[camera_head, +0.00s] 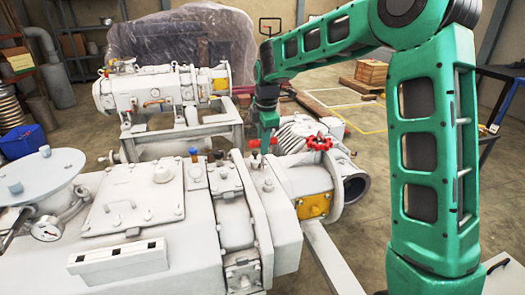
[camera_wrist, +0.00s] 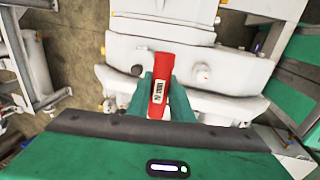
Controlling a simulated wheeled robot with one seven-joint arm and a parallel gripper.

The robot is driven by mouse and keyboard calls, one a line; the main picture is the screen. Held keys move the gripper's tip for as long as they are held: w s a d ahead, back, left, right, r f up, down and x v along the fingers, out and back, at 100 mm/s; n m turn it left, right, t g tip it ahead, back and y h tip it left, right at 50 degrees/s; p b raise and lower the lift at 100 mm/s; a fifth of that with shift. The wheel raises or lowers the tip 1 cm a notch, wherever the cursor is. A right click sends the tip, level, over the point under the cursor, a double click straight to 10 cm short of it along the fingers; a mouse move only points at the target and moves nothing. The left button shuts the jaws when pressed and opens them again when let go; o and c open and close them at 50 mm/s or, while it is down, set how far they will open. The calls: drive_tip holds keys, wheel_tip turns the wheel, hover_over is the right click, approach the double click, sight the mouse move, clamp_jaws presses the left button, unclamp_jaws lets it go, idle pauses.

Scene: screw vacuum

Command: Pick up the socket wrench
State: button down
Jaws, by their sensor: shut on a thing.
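The socket wrench shows in the wrist view as a red bar (camera_wrist: 160,68) with a small white printed label, between the two green fingers of my gripper (camera_wrist: 158,100). My gripper is shut on it. The wrench's lower end is hidden behind the fingers and palm. In the head view my gripper (camera_head: 267,122) hangs down over the white vacuum machine (camera_head: 140,205), close to its top.
A red handwheel (camera_head: 319,143) and a ribbed motor (camera_head: 300,132) stand right of my gripper. A blue-capped fitting (camera_head: 193,153) stands to the left. A second white pump (camera_head: 160,92) on a frame is behind. Open floor lies at the right back.

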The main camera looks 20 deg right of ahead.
drive_tip(key=shift+r, duration=0.95)
drive_tip(key=s+a+r, duration=0.4)
drive_tip(key=a+r, duration=0.2)
drive_tip(key=a, duration=0.5)
drive_tip(key=shift+r, duration=0.4)
drive_tip(key=shift+s+d, duration=0.1)
idle(1.0)
